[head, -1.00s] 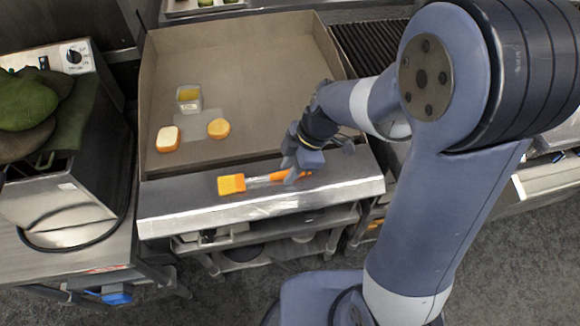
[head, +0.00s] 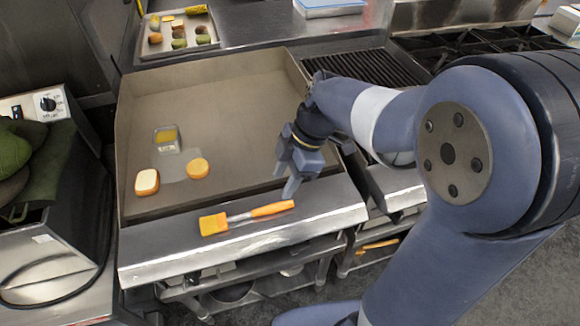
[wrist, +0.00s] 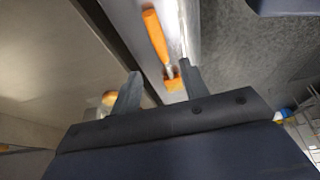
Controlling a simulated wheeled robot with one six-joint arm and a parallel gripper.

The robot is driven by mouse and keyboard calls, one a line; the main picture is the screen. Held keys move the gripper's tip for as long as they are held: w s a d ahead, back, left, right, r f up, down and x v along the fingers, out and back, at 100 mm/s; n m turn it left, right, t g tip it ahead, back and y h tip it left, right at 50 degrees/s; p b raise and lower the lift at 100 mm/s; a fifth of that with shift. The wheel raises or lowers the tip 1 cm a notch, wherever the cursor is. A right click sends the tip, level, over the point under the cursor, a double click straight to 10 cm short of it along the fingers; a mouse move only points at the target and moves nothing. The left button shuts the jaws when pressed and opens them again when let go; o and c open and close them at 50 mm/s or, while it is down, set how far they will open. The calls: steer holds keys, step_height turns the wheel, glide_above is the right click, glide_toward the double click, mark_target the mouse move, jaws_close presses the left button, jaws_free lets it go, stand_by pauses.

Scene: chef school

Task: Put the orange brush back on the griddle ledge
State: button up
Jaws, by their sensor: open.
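The orange brush (head: 272,209) lies flat on the steel griddle ledge (head: 160,248), its bristle head to the left and its handle to the right. My gripper (head: 291,190) is open and empty, just above and beside the handle's right end, apart from it. In the wrist view the brush (wrist: 156,36) shows beyond the open fingers (wrist: 158,82), with its bristle end partly hidden near the right finger.
On the griddle plate (head: 230,110) are a small clear container with yellow contents (head: 166,138) and two pale orange-edged pieces (head: 147,182), (head: 197,168). A tray of food (head: 178,32) stands behind. A grill grate (head: 355,75) is at the right.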

steer(key=shift+v, duration=1.55)
